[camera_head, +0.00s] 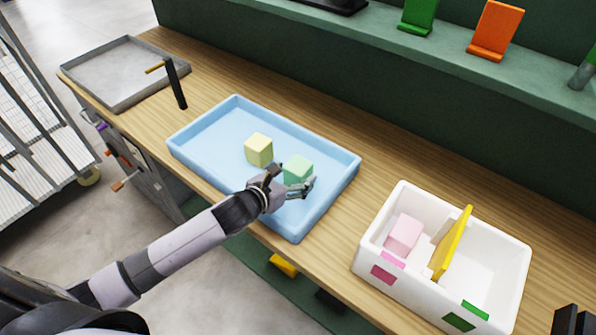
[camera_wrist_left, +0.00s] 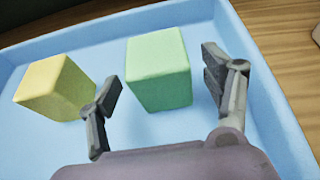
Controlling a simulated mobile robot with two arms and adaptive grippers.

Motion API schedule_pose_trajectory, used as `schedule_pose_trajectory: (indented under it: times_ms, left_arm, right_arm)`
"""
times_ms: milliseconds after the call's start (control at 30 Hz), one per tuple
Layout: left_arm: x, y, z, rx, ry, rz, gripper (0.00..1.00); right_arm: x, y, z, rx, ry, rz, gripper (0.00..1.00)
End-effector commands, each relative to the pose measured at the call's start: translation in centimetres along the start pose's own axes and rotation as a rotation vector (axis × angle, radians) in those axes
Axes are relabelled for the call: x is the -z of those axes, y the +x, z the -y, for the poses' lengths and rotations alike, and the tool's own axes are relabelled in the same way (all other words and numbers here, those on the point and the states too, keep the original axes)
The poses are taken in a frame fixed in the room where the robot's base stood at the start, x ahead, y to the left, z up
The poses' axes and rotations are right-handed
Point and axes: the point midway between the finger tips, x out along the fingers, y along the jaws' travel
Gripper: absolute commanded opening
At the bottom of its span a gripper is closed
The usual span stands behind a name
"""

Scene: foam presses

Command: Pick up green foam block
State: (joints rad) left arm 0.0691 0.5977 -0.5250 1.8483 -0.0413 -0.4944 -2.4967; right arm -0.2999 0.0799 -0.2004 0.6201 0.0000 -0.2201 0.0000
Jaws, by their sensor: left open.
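The green foam block (camera_head: 298,169) stands in the blue tray (camera_head: 205,123). In the left wrist view the green block (camera_wrist_left: 159,70) lies ahead of and between the open fingers of my left gripper (camera_wrist_left: 167,100), with no clear contact. In the head view my left gripper (camera_head: 292,184) reaches over the tray's near side and covers the block's lower part. A yellow foam block (camera_head: 258,149) stands to the left of the green one, and it also shows in the left wrist view (camera_wrist_left: 55,87), outside the left finger.
A white box (camera_head: 366,248) at the right holds a pink block (camera_head: 404,235) and a yellow divider (camera_head: 452,243). A grey tray (camera_head: 120,97) and a black-handled tool (camera_head: 175,84) are at the left. Bare wooden bench separates the blue tray from the box.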

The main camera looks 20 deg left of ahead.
Motion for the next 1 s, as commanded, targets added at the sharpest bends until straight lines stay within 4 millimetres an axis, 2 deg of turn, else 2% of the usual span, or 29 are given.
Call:
schedule_pose_trajectory:
  times_ms: [33, 200, 533, 1000]
  left_arm:
    - [-0.5, 0.7, 0.0, -0.001, -0.005, 0.002, 0.73]
    - [-0.3, 2.5, 0.0, 0.000, -0.002, 0.001, 0.73]
    - [-0.2, 2.9, 0.0, 0.000, 0.000, 0.001, 0.73]
    - [-0.2, 2.9, 0.0, 0.000, 0.000, 0.000, 0.41]
  right_arm:
    - [0.0, -0.6, 0.0, 0.000, 0.000, 0.000, 0.73]
    - [0.1, -0.7, -0.1, 0.000, 0.000, 0.000, 0.73]
    - [0.1, -0.7, -0.1, -0.001, 0.001, 0.000, 0.73]
    - [0.1, -0.7, -0.1, -0.001, 0.001, 0.000, 0.73]
